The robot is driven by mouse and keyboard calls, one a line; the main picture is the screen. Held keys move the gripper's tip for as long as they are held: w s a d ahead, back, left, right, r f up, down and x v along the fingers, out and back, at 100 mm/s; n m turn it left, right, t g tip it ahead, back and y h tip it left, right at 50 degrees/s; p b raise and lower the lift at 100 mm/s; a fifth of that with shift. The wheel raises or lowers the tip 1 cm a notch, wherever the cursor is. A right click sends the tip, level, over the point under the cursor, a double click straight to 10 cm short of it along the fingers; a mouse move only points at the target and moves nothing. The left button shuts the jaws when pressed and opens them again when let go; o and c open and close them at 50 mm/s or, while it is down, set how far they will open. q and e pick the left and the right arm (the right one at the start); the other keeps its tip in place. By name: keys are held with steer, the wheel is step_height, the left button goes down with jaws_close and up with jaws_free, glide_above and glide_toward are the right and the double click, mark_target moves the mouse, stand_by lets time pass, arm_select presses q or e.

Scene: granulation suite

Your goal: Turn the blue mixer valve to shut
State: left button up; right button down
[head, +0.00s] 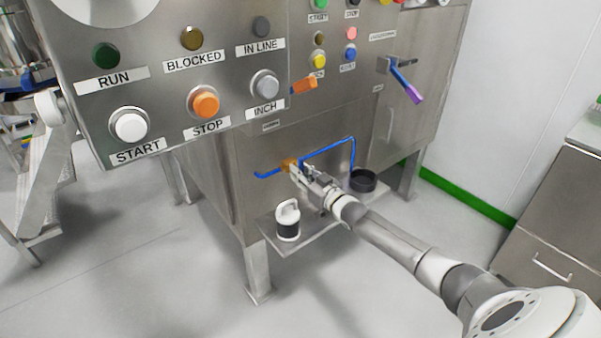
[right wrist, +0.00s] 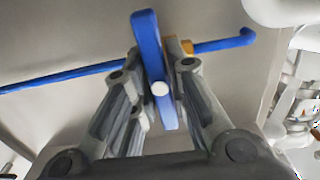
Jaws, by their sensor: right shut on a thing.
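The blue mixer valve sits low on the steel front of the machine, on a thin blue pipe (head: 328,146) with a brass-orange body (head: 288,163). In the right wrist view its blue handle (right wrist: 147,42) stands nearly upright in the picture, across the blue pipe (right wrist: 60,77). My right gripper (head: 303,172) is at the valve, shut on the blue handle between its fingers. In the head view the gripper hides most of the handle. My left gripper is not in view.
A shelf (head: 322,229) below the valve carries a white-and-black container (head: 288,220) and a black round cup (head: 362,181). A control panel with START (head: 129,125) and STOP (head: 203,103) buttons juts out at upper left.

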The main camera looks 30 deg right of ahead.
steer(key=shift+f, duration=0.1)
stand_by(0.3)
steer(key=c, duration=1.4)
jaws_free()
steer(key=shift+o, duration=0.2)
steer(key=s, duration=1.2)
steer(key=shift+d, duration=0.45)
